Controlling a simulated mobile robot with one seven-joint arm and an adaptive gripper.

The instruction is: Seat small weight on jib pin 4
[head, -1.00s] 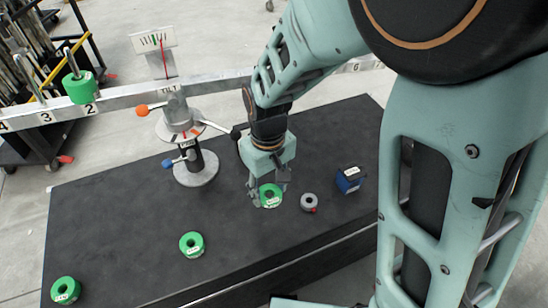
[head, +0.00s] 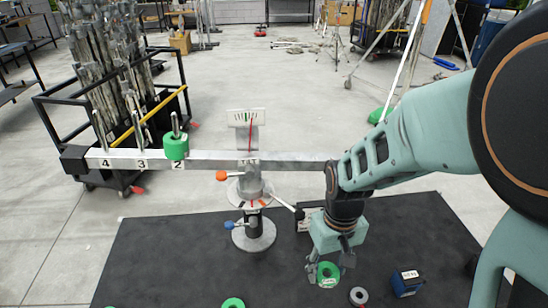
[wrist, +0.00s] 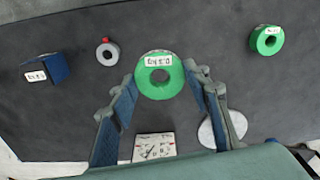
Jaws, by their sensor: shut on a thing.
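My gripper (head: 328,266) points down over the black table and is shut on a green ring weight (head: 328,281). In the wrist view the labelled ring (wrist: 160,90) sits between the fingertips; I cannot tell whether it touches the table. The jib (head: 212,161) spans the head view, with pin 4 (head: 101,130) bare and upright near its left end. Pin 3 (head: 138,130) is also bare. Another green weight (head: 175,148) sits on pin 2. The held ring's label is too small to read surely.
A small grey ring (head: 358,297) and a blue block (head: 406,284) lie right of my gripper in the head view. Another loose green ring (head: 232,303) lies to the left. The jib stand (head: 254,232) with its tilt gauge (head: 247,118) stands between my gripper and pin 4.

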